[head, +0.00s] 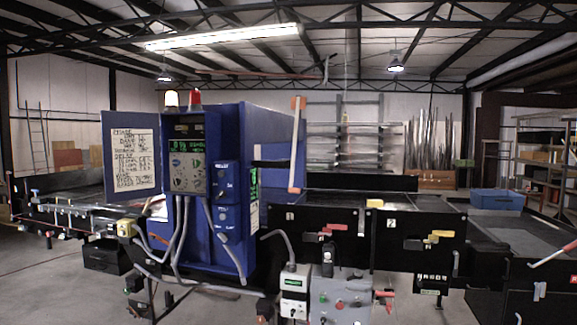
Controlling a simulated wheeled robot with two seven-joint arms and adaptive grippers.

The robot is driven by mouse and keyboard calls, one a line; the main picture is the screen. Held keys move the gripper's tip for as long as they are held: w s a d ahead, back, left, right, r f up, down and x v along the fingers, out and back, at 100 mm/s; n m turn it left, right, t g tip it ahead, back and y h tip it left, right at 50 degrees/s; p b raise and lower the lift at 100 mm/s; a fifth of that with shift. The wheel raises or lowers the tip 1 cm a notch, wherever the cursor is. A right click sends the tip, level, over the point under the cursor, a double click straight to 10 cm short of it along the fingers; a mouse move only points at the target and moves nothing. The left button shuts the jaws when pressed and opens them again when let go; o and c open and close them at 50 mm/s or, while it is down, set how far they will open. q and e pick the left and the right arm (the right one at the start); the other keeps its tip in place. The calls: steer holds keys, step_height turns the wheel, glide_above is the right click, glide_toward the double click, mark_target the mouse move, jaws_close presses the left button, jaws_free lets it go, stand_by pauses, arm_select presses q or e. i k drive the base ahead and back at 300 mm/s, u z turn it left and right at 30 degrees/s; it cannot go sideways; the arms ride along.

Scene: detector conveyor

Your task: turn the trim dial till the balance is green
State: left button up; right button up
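A blue detector cabinet (229,200) stands left of centre. Its black front holds a grey control panel (187,170) with small round controls and a lit green display (190,148) above them. A white box (294,291) with a small green display stands low at the front centre. Beside it is a grey box (341,297) with coloured buttons. I cannot tell which control is the trim dial, and the displays are too small to read as a balance. Neither of my grippers is in view.
An open blue door (131,153) with a written sheet hangs left of the panel. Grey cables (178,240) hang before the cabinet. An upright white lever with orange ends (296,150) stands at its right. Black conveyor housings (417,240) extend right, with a blue bin (496,199) behind.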

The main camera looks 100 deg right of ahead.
mark_target(197, 163)
steer(key=z, duration=2.35)
steer(key=i, duration=1.3)
steer(key=z, duration=0.6)
